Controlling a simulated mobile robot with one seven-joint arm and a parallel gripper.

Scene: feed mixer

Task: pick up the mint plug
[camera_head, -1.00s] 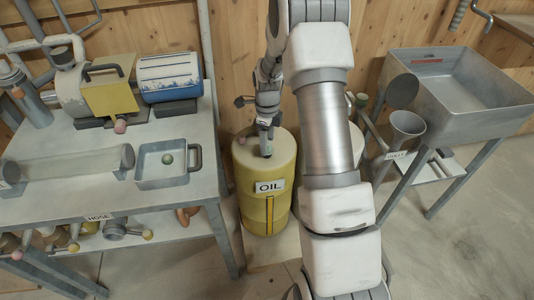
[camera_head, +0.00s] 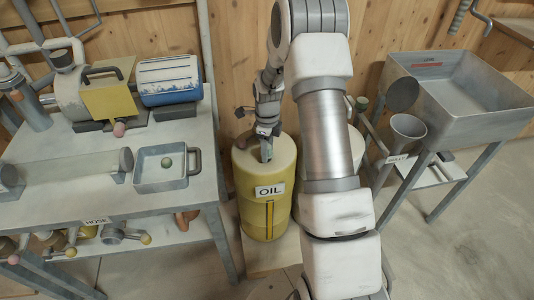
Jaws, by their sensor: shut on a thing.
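My gripper (camera_head: 266,153) points down at the top of the yellow oil drum (camera_head: 246,206), which carries an OIL label. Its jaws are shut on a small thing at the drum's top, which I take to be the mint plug. The plug is mostly hidden by the fingers, and its colour is hard to make out. I cannot tell whether it is seated in the drum top or clear of it.
A grey workbench (camera_head: 70,208) on the left holds a blue-and-white cylinder (camera_head: 168,78) and a tray (camera_head: 160,183) with a green ball. A grey sink (camera_head: 470,115) and funnel (camera_head: 408,130) stand right. Another drum is partly hidden behind my arm.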

